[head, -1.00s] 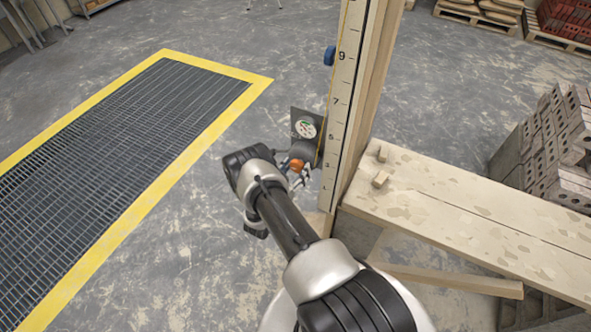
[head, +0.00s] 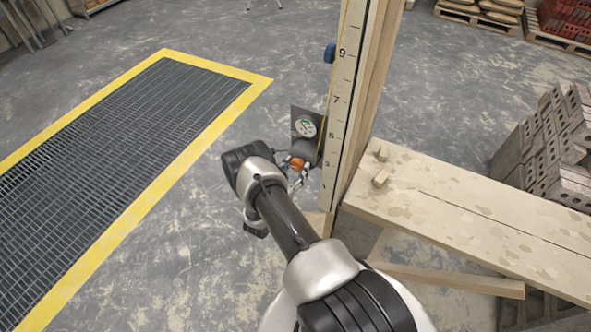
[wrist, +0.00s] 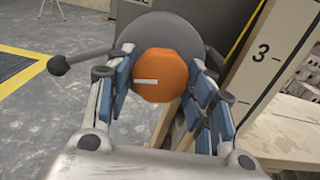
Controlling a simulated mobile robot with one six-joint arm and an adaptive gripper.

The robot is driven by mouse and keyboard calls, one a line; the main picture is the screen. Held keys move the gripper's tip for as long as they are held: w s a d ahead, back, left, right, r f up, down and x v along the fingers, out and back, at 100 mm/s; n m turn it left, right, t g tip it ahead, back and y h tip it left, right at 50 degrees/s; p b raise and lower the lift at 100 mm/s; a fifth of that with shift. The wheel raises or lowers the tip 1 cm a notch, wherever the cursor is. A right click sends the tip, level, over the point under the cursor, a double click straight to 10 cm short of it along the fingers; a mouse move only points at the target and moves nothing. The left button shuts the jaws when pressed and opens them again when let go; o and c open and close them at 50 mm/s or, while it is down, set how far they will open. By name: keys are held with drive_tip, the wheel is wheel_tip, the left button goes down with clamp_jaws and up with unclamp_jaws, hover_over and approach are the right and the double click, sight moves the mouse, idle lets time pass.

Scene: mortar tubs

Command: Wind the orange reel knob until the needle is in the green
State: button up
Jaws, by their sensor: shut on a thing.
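The orange reel knob (wrist: 160,76) sits in front of a grey reel disc (wrist: 165,32) and carries a white mark that lies nearly level in the wrist view. In the head view the knob (head: 296,163) shows just below the gauge. My gripper (wrist: 162,92) is shut on the knob, with a blue-padded finger on each side. The round gauge (head: 306,127) with a white face is on a dark plate (head: 297,112). A green patch shows on its face, but the needle is too small to read surely. A yellow line (head: 327,105) runs up along the numbered board (head: 340,110).
A blue piece (head: 330,54) sits on the board's left edge near the 9. A plank bench (head: 470,215) stands right of the board, with wood blocks on it. Grey blocks (head: 555,145) are stacked at the right. A yellow-edged floor grate (head: 185,75) lies left.

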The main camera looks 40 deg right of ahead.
drive_tip(key=m+b, duration=0.2)
drive_tip(key=m, duration=0.3)
drive_tip(key=shift+f, duration=0.1)
drive_tip(key=shift+m+b, duration=0.5)
drive_tip(key=shift+m, duration=1.9)
drive_tip(key=o, duration=1.1)
drive_tip(key=shift+c, duration=0.2)
drive_tip(key=v, duration=1.2)
